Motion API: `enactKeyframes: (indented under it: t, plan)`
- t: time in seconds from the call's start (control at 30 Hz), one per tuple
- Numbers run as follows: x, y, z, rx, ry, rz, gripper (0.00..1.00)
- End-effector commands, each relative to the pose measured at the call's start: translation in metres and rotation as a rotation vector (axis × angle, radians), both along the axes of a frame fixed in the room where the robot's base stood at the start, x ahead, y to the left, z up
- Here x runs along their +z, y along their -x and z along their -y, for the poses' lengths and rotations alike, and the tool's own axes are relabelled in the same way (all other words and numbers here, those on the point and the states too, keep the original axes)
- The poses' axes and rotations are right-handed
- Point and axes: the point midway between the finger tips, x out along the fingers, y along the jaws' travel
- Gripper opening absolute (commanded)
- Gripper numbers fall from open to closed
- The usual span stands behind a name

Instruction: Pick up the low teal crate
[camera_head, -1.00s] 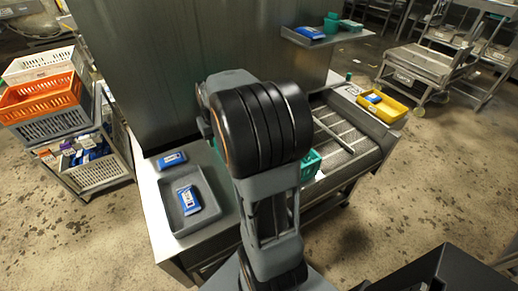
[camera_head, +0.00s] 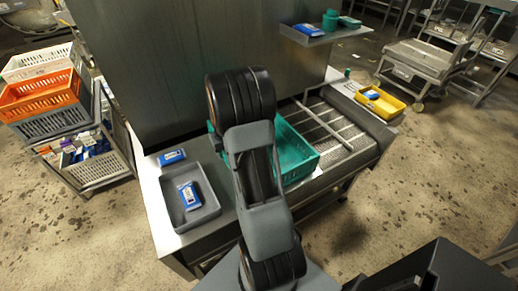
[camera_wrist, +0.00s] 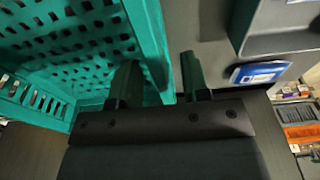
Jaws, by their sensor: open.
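The low teal crate (camera_head: 300,158) sits on the slatted grey bed of the bench in the head view, partly hidden behind my arm. In the wrist view the teal crate (camera_wrist: 70,45), with its perforated floor and slotted wall, fills the left side. My gripper (camera_wrist: 160,82) is open in the wrist view. One finger is on the crate's inner side and the other on its outer side, with a crate wall running between them. I cannot tell whether either finger touches the wall. In the head view my arm hides most of the gripper.
A grey tray (camera_head: 209,212) with a blue pouch (camera_head: 189,195) lies left of the crate; another blue pouch (camera_head: 172,157) lies behind it. A yellow tray (camera_head: 393,108) stands at the bench's right end. A tall metal panel (camera_head: 150,75) rises behind the bench.

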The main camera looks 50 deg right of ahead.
Motion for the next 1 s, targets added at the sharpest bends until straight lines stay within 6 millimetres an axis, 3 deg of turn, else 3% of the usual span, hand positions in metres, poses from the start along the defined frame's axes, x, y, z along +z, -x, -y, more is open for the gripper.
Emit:
enactKeyframes:
  t: [0.23, 0.57, 1.0]
  plan:
    - [-0.028, -0.002, 0.001, 0.0, -0.002, -0.002, 0.43]
    - [-0.033, -0.003, 0.001, 0.0, 0.0, 0.0, 0.42]
    - [-0.032, -0.003, 0.002, 0.0, 0.0, 0.0, 0.0]
